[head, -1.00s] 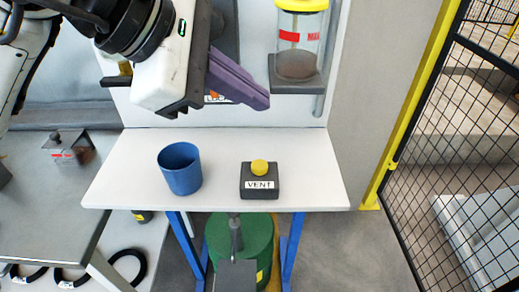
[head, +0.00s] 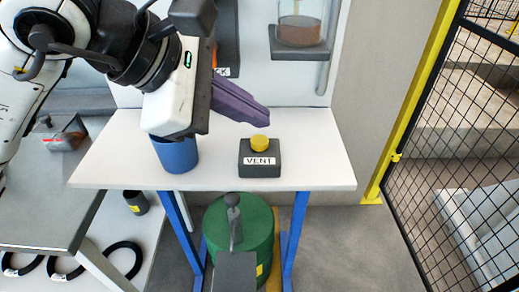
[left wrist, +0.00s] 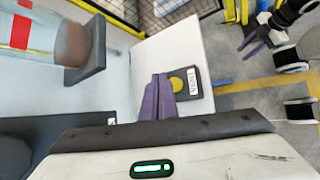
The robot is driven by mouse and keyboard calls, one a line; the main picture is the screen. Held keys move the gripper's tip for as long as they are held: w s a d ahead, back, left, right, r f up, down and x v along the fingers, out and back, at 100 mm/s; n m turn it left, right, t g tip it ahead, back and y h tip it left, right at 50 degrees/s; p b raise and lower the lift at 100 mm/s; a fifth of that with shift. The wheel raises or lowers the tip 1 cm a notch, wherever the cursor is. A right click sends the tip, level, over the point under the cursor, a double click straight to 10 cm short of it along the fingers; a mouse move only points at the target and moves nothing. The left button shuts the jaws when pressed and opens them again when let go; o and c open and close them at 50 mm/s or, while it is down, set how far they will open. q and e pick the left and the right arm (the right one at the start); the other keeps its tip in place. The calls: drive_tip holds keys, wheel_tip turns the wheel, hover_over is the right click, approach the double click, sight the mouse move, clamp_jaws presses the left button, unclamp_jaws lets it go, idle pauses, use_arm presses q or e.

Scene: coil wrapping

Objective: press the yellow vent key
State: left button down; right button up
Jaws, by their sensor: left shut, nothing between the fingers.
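The yellow vent key (head: 260,143) is a round button on top of a dark box labelled VENT (head: 259,163), on the white table. My left gripper (head: 266,116) has purple fingers, shut and empty. In the head view its tips appear just above and behind the key. In the left wrist view the fingers (left wrist: 157,100) point toward the table beside the yellow key (left wrist: 177,84), with the dark box (left wrist: 188,92) partly hidden behind them. I cannot tell any contact; the tips appear apart from the key.
A blue cup (head: 176,155) stands left of the box, partly covered by my left gripper's body. A clear container on a dark shelf (head: 301,49) is at the back. The white table (head: 316,165) is clear right of the box. A mesh fence (head: 450,130) stands at right.

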use_arm(q)
drive_tip(key=shift+f, duration=0.45)
use_arm(e)
drive_tip(key=shift+a, duration=0.5)
drive_tip(key=shift+d+f, duration=0.1)
drive_tip(key=shift+d, duration=0.15)
drive_tip(key=shift+a, duration=0.1)
idle(0.7)
drive_tip(key=shift+w, duration=0.1)
use_arm(q)
drive_tip(key=shift+f+b, duration=0.4)
drive_tip(key=shift+b, duration=0.35)
use_arm(e)
drive_tip(key=shift+f, duration=0.55)
